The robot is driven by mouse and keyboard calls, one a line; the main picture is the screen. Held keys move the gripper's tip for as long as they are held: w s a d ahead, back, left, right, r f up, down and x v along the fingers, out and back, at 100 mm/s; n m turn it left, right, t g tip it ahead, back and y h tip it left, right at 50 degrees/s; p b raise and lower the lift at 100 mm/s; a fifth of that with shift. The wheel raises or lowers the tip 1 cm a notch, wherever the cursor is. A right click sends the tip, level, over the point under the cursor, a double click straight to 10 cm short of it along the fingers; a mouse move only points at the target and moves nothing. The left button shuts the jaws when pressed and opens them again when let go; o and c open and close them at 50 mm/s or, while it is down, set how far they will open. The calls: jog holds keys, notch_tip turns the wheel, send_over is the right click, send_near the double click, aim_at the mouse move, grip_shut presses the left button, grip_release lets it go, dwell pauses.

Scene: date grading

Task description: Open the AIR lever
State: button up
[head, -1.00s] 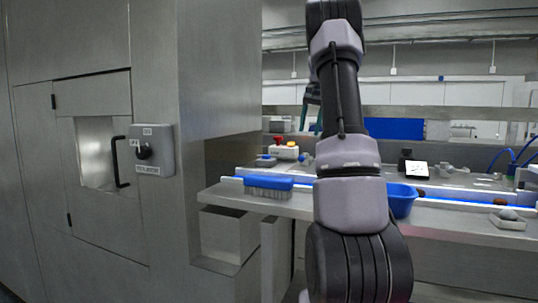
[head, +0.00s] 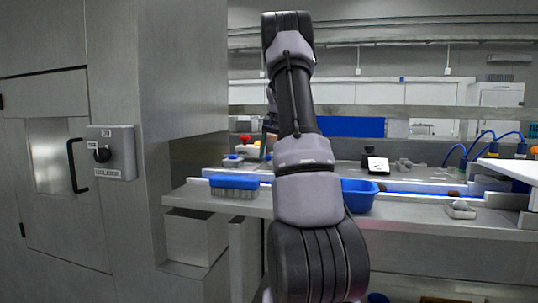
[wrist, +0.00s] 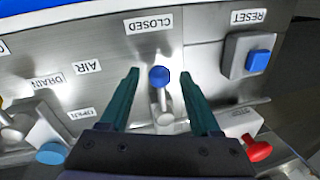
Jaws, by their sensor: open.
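A lever with a blue ball knob (wrist: 159,77) and a metal stem stands at the middle of the wrist view, below a CLOSED label (wrist: 148,24). An AIR label (wrist: 88,67) and an OPEN label (wrist: 84,113) are on the metal panel to its left. My gripper (wrist: 159,72) is open, with one green finger on each side of the blue knob. I cannot tell whether either finger touches it. In the head view my own arm hides most of the gripper and the lever does not show.
A RESET label (wrist: 248,17) and blue button (wrist: 260,60) are right of the lever. A red knob (wrist: 258,151) is at lower right, another blue knob (wrist: 52,153) at lower left. A blue brush (head: 234,183) and blue bin (head: 358,195) are on the counter.

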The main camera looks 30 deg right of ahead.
grip_shut()
dwell(1.4)
